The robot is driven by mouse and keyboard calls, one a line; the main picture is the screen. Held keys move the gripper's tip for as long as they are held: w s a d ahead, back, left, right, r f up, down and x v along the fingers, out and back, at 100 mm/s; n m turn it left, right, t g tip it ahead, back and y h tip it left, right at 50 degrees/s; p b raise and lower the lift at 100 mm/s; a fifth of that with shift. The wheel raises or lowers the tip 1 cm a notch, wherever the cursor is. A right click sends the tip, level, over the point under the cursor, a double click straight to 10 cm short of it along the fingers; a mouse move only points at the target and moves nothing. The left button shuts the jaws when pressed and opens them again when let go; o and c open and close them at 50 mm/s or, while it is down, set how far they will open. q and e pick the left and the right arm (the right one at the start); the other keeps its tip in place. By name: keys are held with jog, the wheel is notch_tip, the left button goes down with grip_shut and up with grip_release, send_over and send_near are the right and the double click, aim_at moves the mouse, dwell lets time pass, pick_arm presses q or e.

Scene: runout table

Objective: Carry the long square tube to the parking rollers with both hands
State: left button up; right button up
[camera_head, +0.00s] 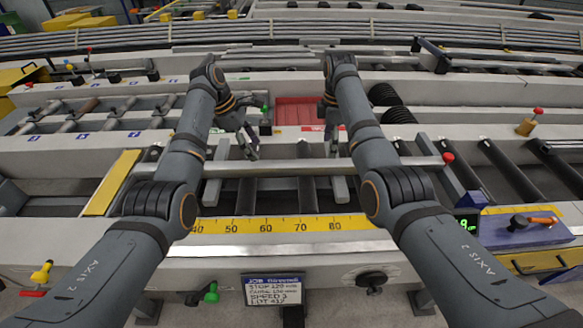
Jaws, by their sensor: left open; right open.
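The long square tube (290,168) is pale grey and lies crosswise over dark rollers (305,188), behind the yellow ruler. My forearms pass in front of parts of it. My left gripper (250,148) is open, just behind the tube, left of its middle. My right gripper (333,146) is open, just behind the tube, right of its middle. Neither gripper holds the tube. I cannot tell for sure which rollers are the parking rollers; a bed of rollers with blue marks (95,112) lies at the back left.
A yellow number ruler (265,225) runs along the front edge, with a hand-written sign (272,290) below. A red-topped knob (448,158) is by the tube's right end. A blue box with an orange lever (525,228) is at right. A red tray (298,112) lies behind the grippers.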

aim_at(265, 164)
pick_arm(q)
jog(key=x, duration=0.4)
jog(key=shift+w+a, duration=0.2)
jog(key=shift+w, duration=0.15)
pick_arm(e)
jog(key=f, duration=0.4)
jog(key=shift+w, duration=0.35)
pick_arm(q)
jog(key=x, duration=0.4)
jog(key=shift+s+d, duration=0.15)
jog(key=shift+s, duration=0.15)
pick_arm(e)
jog(key=f, duration=0.4)
jog(key=shift+s+f, duration=0.1)
jog(key=shift+s, duration=0.2)
pick_arm(q)
jog(key=shift+w+d+f, duration=0.1)
jog(key=shift+w+f, duration=0.1)
jog(key=shift+f, duration=0.2)
pick_arm(e)
jog(key=shift+w+f, duration=0.2)
jog(key=shift+f, duration=0.15)
pick_arm(q)
jog(key=shift+s, duration=0.1)
pick_arm(e)
jog(key=shift+s+a, duration=0.1)
